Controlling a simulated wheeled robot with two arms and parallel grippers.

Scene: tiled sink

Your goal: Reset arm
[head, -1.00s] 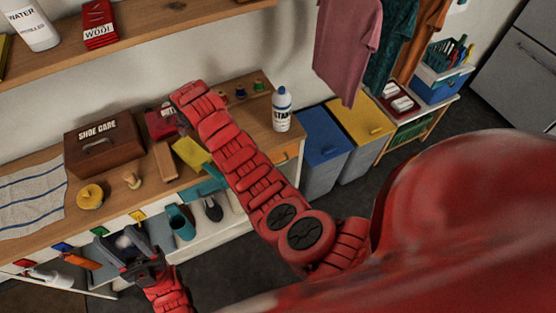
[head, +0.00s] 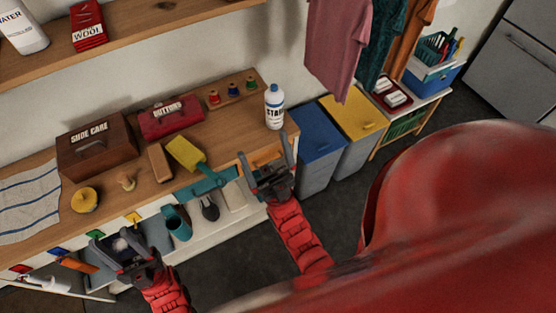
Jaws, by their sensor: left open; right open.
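My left gripper (head: 124,250) is open at the lower left, in front of the shelf below the counter. Its jaws look empty. My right gripper (head: 262,168) is open near the right front corner of the wooden counter (head: 222,135), with its jaws pointing up in the picture. It looks empty, and a strip of orange drawer front shows between its fingers. My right forearm comes up from below, clear of the objects on the counter top.
The counter holds a brown shoe care box (head: 97,148), a red buttons box (head: 171,118), a yellow brush (head: 186,153) and a white bottle (head: 274,108). Blue (head: 322,135) and yellow (head: 358,122) bins stand to the right. Clothes (head: 338,45) hang above. Dark floor is clear in front.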

